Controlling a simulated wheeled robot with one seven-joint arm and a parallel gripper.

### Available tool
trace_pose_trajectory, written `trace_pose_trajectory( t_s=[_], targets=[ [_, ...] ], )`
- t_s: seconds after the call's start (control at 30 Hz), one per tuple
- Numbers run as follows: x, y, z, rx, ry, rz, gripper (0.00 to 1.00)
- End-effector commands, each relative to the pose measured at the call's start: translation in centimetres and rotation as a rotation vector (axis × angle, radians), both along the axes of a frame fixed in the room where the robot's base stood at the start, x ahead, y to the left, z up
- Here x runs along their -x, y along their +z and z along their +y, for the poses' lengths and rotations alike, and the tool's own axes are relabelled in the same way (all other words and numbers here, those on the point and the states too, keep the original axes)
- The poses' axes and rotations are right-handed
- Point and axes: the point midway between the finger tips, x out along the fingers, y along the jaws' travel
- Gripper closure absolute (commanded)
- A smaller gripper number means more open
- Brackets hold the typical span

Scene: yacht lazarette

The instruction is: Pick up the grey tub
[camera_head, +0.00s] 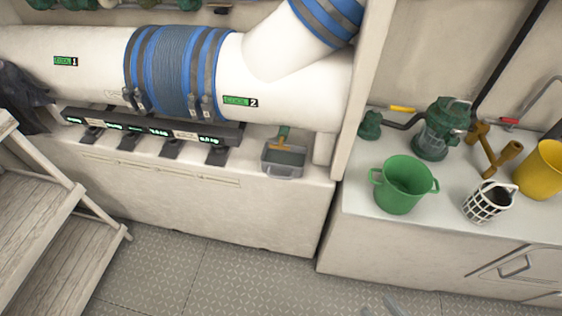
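The grey tub (282,171) is a small rectangular open container on the left white bench, close to its right end and below the large white pipe. A tool with an orange-brown handle and a green part (282,137) stands in or just behind the tub; I cannot tell which. At the bottom edge, two pale grey tips of my gripper (379,306) show over the floor, with a gap between them and nothing visible in it. They are well apart from the tub, lower and to the right. The rest of my gripper is out of frame.
A dark rail with lit labels (150,127) stands left of the tub. An upright white partition (358,90) rises to its right. The right counter holds a green bucket (403,187), a white basket (487,202), a yellow bucket (540,170) and a green strainer (441,130). Wooden steps (50,235) stand left.

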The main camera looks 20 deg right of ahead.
Motion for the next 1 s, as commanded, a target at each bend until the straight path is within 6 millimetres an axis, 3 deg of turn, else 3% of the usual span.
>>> trace_pose_trajectory(
  t_s=[0.27,0.4,0.5,0.77,1.0],
  targets=[
    [-0.4,0.3,0.3,0.0,0.016,-0.012,0.64],
    [-3.2,1.4,1.2,-0.003,0.062,-0.092,0.64],
    [-5.9,1.0,2.6,0.028,0.122,-0.148,0.64],
    [-13.4,-4.4,7.0,0.256,0.287,-0.156,0.64],
    [-21.5,-9.9,10.4,0.568,0.365,-0.095,0.64]
  ],
)
